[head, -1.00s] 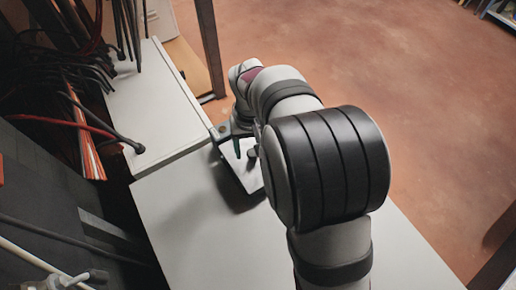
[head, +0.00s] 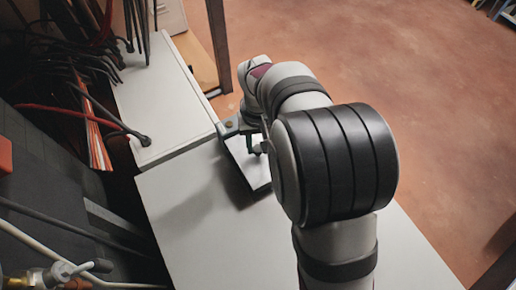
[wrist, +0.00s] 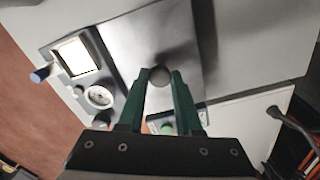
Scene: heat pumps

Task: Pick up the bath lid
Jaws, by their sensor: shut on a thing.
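The bath lid (wrist: 140,40) is a shiny metal plate with a round dark knob (wrist: 159,76). My gripper (wrist: 161,78) has green fingers, and they are closed on the knob from both sides. In the head view, the lid (head: 240,156) shows as a pale plate with a dark edge beside my gripper (head: 252,149). My arm hides part of it there. I cannot tell whether the lid is resting or lifted clear.
A panel with a lit screen (wrist: 74,57) and a round gauge (wrist: 99,96) sits beside the lid. A white worktop (head: 185,215) lies in front. Cables and hoses (head: 85,75) crowd the left. Open floor (head: 400,70) is on the right.

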